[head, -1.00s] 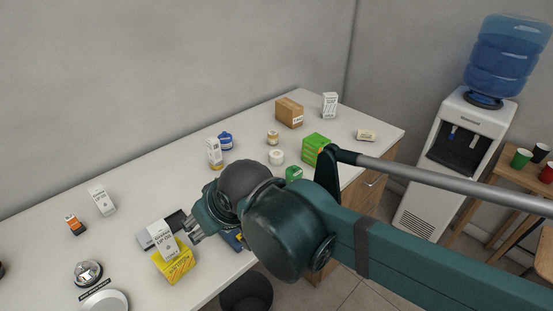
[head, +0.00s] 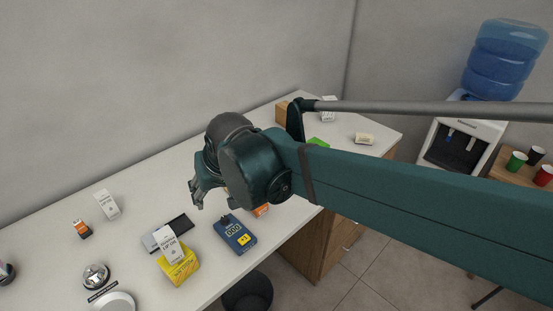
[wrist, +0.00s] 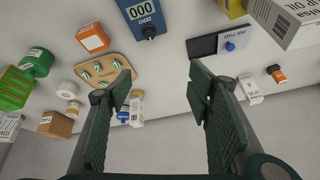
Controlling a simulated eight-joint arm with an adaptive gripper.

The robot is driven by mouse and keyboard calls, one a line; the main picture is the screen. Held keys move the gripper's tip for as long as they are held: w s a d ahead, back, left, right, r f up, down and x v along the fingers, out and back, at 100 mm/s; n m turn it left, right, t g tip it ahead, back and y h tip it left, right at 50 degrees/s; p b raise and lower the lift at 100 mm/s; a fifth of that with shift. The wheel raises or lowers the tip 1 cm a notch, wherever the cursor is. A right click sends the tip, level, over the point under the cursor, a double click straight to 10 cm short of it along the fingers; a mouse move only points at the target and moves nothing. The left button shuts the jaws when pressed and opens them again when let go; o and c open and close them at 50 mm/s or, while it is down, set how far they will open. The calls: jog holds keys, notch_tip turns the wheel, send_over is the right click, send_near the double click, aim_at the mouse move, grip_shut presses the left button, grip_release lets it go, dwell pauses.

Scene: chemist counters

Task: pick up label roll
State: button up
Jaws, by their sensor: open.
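A short white roll (wrist: 67,90), which looks like the label roll, stands on the counter at the left of the wrist view. It is hidden behind my arm in the head view. My gripper (wrist: 160,82) is open and empty, and the roll lies to the left of its left finger, clear of it. In the head view my gripper (head: 196,192) hangs over the middle of the counter, with bare counter below it.
Near the roll are a green jar (wrist: 38,62), a small yellow-topped jar (wrist: 72,108), and a beige tray (wrist: 120,64) with green-and-white pieces. A blue meter (head: 236,233) and a yellow box (head: 178,266) lie near the front edge.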

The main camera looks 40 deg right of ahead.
jog(key=w+d+r+m+g+p, duration=0.2)
jog(key=w+d+m+p, duration=0.3)
jog(key=d, duration=0.4)
jog(key=w+d+f+m+g+p, duration=0.1)
jog(key=w+d+f+m+p, duration=0.1)
jog(key=d, duration=0.5)
jog(key=w+d+f+m+g+p, duration=0.1)
jog(key=w+d+f+m+p, duration=0.1)
jog(key=d, duration=0.6)
jog(key=w+d+f+m+g+p, duration=0.1)
jog(key=w+d+f+m+p, duration=0.1)
jog(key=d+p, duration=0.4)
jog(key=shift+w+d+f+m, duration=0.15)
jog(key=shift+d+f+m, duration=0.3)
jog(key=shift+d+m, duration=0.2)
jog(key=shift+w+d+f+m, duration=0.15)
jog(key=shift+d+f+m, duration=0.25)
jog(key=shift+d+m, duration=0.25)
jog(key=shift+s+d+f+m+g+y, duration=0.15)
jog(key=shift+d+f+m+g+y, duration=0.15)
jog(key=shift+d+f, duration=0.15)
jog(key=shift+f, duration=0.1)
jog(key=shift+f, duration=1.15)
jog(key=shift+f, duration=2.6)
